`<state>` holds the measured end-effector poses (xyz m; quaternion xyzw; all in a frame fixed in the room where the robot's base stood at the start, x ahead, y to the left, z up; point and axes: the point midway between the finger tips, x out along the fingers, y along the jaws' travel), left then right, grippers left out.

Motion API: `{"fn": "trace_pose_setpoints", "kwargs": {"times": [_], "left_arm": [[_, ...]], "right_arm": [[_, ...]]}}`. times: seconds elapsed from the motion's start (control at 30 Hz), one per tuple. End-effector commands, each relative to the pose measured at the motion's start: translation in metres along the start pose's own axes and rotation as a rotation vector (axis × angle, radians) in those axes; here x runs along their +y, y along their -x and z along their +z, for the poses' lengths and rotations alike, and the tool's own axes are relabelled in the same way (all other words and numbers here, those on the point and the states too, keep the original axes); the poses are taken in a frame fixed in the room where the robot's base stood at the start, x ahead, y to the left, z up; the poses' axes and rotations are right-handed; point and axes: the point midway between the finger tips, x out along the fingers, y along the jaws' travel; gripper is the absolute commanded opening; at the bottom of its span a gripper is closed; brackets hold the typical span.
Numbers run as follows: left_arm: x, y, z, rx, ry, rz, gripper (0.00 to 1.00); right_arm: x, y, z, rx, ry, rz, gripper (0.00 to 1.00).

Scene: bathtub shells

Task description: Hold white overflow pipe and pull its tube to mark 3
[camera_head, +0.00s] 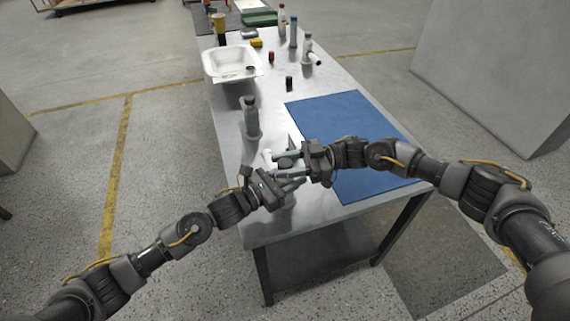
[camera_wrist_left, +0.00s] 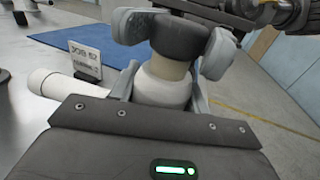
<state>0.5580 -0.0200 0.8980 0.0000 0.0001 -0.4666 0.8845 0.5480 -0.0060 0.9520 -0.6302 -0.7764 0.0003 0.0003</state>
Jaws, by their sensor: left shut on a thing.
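The white overflow pipe (camera_wrist_left: 165,88) stands upright between the fingers of my left gripper (camera_head: 297,181), which is shut on it. Its white side branch (camera_wrist_left: 55,85) points left in the left wrist view. A beige length of tube (camera_wrist_left: 172,66) shows above the white body, under a dark grey cap (camera_wrist_left: 180,36). The fingers of my right gripper (camera_head: 287,158) lie on both sides of this cap; whether they press on it is unclear. I cannot make out any mark numbers on the tube. In the head view the grippers mostly hide the pipe.
A small card (camera_wrist_left: 87,62) with blurred print stands behind the side branch. A blue mat (camera_head: 350,115) covers the table's right part. A grey bottle (camera_head: 251,120) stands left of the mat. A white basin (camera_head: 214,77) and several bottles stand farther back. The mat is largely clear.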

Motion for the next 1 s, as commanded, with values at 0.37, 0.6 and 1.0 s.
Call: {"fn": "trace_pose_setpoints", "kwargs": {"times": [0.37,0.6,1.0], "left_arm": [[0.0,0.0,0.0,0.001,0.0,0.001,0.2],[0.0,0.0,-0.001,0.001,-0.001,0.001,0.2],[0.0,0.0,-0.001,0.002,0.0,0.0,0.2]], "right_arm": [[0.0,0.001,0.0,0.0,0.0,0.001,0.0],[0.001,0.0,-0.034,0.003,0.002,0.001,0.0],[0.0,0.001,-0.061,0.001,0.001,0.0,0.0]]}}
